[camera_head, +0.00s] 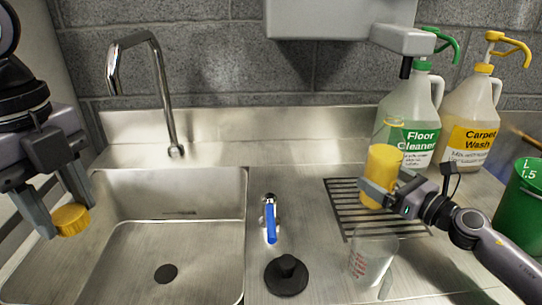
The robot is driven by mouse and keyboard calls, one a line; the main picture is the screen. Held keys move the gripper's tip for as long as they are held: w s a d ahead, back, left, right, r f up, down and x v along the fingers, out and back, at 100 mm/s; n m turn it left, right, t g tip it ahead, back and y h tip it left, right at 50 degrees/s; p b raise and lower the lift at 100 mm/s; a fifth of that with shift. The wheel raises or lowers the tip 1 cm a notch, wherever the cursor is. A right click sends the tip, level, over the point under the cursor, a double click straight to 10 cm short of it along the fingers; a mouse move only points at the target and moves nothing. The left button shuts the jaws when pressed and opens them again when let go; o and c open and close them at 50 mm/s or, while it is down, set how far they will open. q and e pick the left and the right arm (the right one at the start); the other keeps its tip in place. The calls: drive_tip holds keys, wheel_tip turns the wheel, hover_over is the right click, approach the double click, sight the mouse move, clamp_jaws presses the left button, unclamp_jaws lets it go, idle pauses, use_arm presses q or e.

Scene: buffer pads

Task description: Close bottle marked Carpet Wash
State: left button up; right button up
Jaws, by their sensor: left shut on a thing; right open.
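The white jug labelled Carpet Wash (470,118) stands upright at the back right with a yellow pump (492,62) on top.
A Floor Cleaner jug (410,125) with a green pump stands beside the Carpet Wash jug. A clear measuring cup (372,258), a black plug (286,275) and a blue-handled tap (270,220) are in front. The sink (205,275) is empty. A green container (522,210) stands at the right edge.

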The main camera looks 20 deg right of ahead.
sight(398, 171)
drive_tip(key=shift+w+a, duration=0.1)
drive_tip(key=shift+w, duration=0.35)
drive_tip(key=c, duration=1.4)
drive_tip(key=shift+r, duration=0.15)
drive_tip(key=shift+c, duration=1.1)
use_arm(q)
drive_tip(key=shift+r, duration=0.1)
use_arm(e)
drive_tip(key=shift+r, duration=0.1)
